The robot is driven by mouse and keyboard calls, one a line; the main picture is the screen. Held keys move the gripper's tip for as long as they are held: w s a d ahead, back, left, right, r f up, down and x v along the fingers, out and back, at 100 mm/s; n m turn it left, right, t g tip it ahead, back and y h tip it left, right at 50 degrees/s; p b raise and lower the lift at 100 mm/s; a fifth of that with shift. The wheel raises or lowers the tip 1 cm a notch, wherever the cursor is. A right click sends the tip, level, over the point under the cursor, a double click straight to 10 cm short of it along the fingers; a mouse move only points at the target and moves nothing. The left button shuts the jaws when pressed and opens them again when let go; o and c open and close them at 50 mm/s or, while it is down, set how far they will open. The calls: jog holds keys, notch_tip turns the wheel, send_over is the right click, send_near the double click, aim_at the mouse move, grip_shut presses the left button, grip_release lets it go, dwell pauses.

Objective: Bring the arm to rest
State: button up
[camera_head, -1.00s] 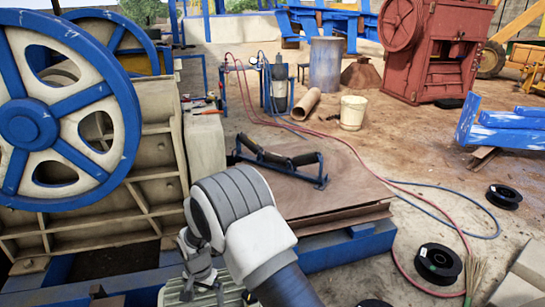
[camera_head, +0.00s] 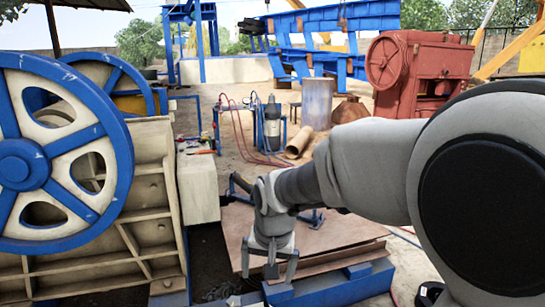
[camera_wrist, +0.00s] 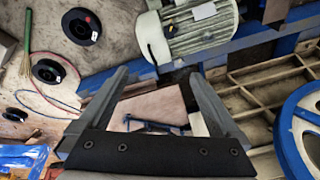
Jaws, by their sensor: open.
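My gripper (camera_head: 269,274) hangs from my arm in the middle of the head view, in front of the brown sheets (camera_head: 310,243). In the wrist view my gripper (camera_wrist: 152,88) shows its two fingers spread apart with nothing between them. Past the fingers, the wrist view shows the brown sheets and part of a dark roller frame. My arm crosses the right half of the head view and hides part of the yard.
A jaw crusher with blue-and-white flywheels (camera_head: 45,160) stands close on the left. A red crusher (camera_head: 415,72) stands at the back right. A grey motor (camera_wrist: 190,28), black spools (camera_wrist: 81,26) and a blue beam (camera_wrist: 240,35) lie around my gripper.

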jog(key=s+d+r+t, duration=0.1)
jog(key=s+d+r, duration=0.2)
jog(key=s+d, duration=0.25)
jog(key=s+d+r+n+t+h, duration=0.1)
jog(key=s+d+r, duration=0.25)
jog(key=s, duration=0.35)
jog(key=s+d+r+t, duration=0.1)
jog(key=s+d+r, duration=0.1)
jog(key=s+d, duration=0.4)
notch_tip(320, 180, up, 18)
jog(key=p, duration=1.8)
jog(key=shift+s, duration=0.3)
